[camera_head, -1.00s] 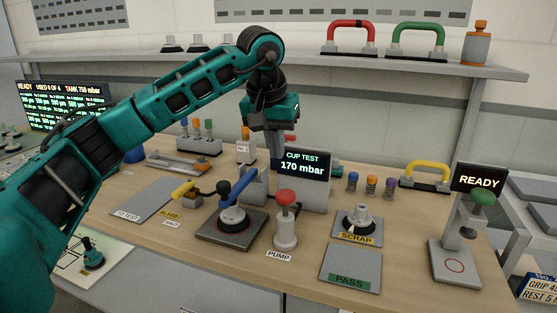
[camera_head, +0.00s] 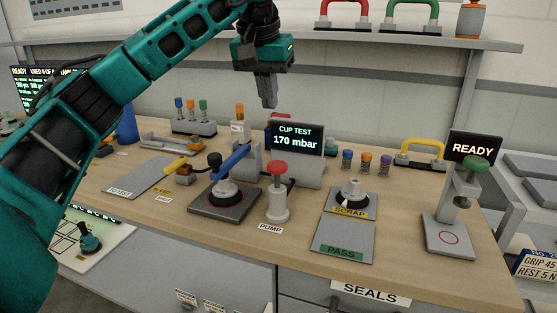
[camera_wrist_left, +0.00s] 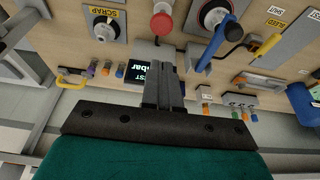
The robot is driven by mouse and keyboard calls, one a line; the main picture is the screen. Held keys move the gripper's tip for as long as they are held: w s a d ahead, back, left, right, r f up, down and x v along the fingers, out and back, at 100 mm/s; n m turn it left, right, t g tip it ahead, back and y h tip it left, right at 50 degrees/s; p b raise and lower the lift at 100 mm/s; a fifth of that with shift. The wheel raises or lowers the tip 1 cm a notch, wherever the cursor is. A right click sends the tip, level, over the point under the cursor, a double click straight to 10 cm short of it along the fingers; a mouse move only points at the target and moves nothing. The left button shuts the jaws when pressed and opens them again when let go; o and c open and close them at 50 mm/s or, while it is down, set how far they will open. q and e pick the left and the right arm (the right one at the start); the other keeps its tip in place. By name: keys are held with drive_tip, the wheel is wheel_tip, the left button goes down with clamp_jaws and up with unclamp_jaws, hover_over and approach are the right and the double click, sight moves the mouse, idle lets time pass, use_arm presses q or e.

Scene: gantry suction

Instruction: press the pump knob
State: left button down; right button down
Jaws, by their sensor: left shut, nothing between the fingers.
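The pump (camera_head: 277,205) is a pale grey post with a red knob (camera_head: 278,168) on top. It stands upright on the wooden bench behind the PUMP label (camera_head: 270,227). The red knob also shows at the top of the left wrist view (camera_wrist_left: 161,22). My left gripper (camera_head: 269,104) points down, shut and empty. It is in the air above and behind the knob, apart from it, near the top of the CUP TEST display (camera_head: 296,137), which reads 170 mbar. In the left wrist view the closed fingers (camera_wrist_left: 162,50) partly cover that display. My right gripper is not in view.
Left of the pump is a test stand (camera_head: 225,197) with a blue lever (camera_head: 232,158). SCRAP (camera_head: 352,210) and PASS (camera_head: 342,240) plates lie to the right, then a press with a green knob (camera_head: 476,163). A shelf (camera_head: 400,37) runs behind.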

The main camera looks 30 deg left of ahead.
use_arm(q)
drive_tip(key=shift+a, duration=0.1)
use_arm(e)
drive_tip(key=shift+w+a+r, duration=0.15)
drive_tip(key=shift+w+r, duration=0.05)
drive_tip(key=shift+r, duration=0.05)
use_arm(q)
drive_tip(key=b, duration=0.2)
approach(275, 167)
drive_tip(key=w+f, duration=0.1)
drive_tip(key=f, duration=0.1)
drive_tip(key=w+a+f, duration=0.1)
drive_tip(key=w+f, duration=0.1)
drive_tip(key=shift+w+f, duration=0.25)
drive_tip(key=shift+f, duration=0.8)
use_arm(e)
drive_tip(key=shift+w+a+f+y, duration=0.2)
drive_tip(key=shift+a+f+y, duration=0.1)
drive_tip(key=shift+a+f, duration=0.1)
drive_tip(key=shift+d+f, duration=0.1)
use_arm(q)
wheel_tip(275, 167, down, 3)
drive_tip(key=shift+d+f+b, duration=0.1)
drive_tip(key=shift+f+b, duration=0.05)
drive_tip(key=shift+b, duration=0.15)
drive_tip(key=shift+f, duration=0.25)
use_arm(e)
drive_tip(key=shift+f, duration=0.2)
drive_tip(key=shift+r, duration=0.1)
